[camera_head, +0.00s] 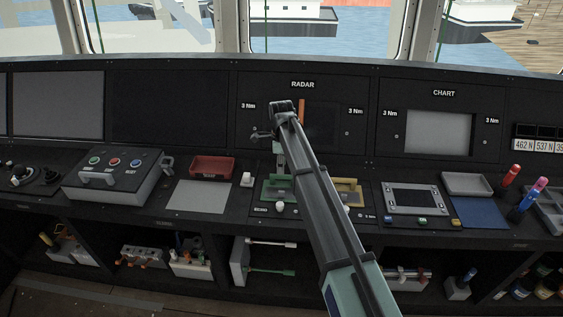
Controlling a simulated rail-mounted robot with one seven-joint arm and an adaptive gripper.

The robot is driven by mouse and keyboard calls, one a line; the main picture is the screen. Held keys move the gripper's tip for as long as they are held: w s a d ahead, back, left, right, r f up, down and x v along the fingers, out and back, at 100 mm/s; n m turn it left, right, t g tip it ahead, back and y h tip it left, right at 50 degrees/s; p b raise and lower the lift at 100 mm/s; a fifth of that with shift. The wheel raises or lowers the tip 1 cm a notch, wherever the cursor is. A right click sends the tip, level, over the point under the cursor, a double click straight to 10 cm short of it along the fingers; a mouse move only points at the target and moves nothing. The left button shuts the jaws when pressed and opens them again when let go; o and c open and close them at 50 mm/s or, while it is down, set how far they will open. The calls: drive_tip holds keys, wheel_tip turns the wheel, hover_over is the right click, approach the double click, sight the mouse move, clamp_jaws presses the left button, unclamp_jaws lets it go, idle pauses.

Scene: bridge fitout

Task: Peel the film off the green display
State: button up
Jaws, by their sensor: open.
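A green-framed display (272,189) lies on the console desk, below the radar panel. My arm crosses in front of its right part, and no film can be made out on it at this size. My gripper (279,155) is small in view, open and pointing down above the back of the green display. Its fingertips are partly hidden, and I cannot tell whether they touch anything. A yellow-framed unit (349,187) sits just right of the green one, partly behind my arm.
The upright radar panel (253,98) stands close behind the gripper. A red tray (211,167) and a grey mat (199,197) lie to the left. A grey screen unit (412,198), a blue mat (479,212) and a grey tray (466,184) are to the right.

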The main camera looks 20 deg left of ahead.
sight(281, 191)
wheel_tip(281, 191, down, 15)
drive_tip(key=b, duration=0.6)
drive_tip(key=shift+r, duration=0.15)
clamp_jaws()
